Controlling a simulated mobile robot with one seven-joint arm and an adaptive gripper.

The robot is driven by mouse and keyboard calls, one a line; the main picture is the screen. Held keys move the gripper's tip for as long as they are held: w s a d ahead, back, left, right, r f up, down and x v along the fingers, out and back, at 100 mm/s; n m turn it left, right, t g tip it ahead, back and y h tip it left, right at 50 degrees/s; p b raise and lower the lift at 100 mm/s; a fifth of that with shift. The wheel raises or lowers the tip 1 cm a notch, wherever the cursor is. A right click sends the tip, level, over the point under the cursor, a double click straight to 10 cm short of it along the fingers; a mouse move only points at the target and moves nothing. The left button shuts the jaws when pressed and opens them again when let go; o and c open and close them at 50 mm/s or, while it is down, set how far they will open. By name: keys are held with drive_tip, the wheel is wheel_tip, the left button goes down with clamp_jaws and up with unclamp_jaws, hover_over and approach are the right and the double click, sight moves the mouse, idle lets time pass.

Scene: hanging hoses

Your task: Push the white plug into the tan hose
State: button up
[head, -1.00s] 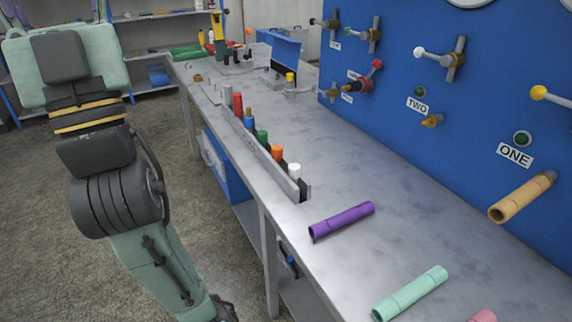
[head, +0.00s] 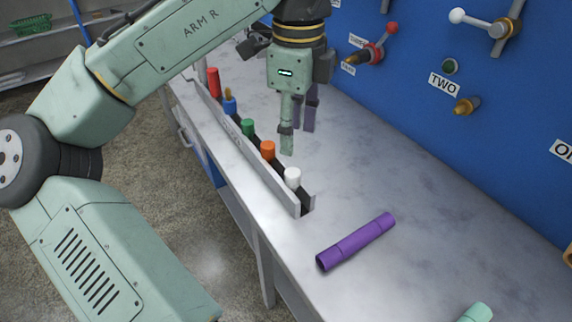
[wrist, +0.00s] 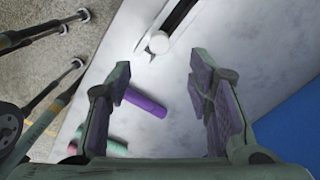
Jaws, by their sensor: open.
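The white plug (head: 293,177) stands upright at the near end of the rack on the bench. It also shows in the wrist view (wrist: 158,42), at the end of the rack, beyond my fingertips. My gripper (head: 298,140) is open and empty, pointing down above the bench, behind and a little above the white plug. In the wrist view its two fingers (wrist: 160,85) are wide apart, with nothing between the pads. Only a sliver of the tan hose (head: 569,254) shows at the right edge of the head view; its open end is mostly out of view.
The rack (head: 250,150) also holds orange (head: 268,150), green (head: 248,127), blue and red plugs. A purple hose (head: 356,241) and a teal hose (head: 477,313) lie on the near bench. The blue panel (head: 480,140) with valves stands at right. Bench between rack and panel is clear.

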hover_over(293, 172)
wheel_tip(293, 172, down, 5)
drive_tip(key=shift+d+r, duration=0.1)
drive_tip(key=shift+d, duration=0.05)
drive_tip(key=shift+f, duration=2.65)
drive_tip(key=shift+c, duration=0.3)
drive_tip(key=c, duration=1)
drive_tip(key=shift+r, duration=0.1)
drive_tip(key=shift+c, duration=0.2)
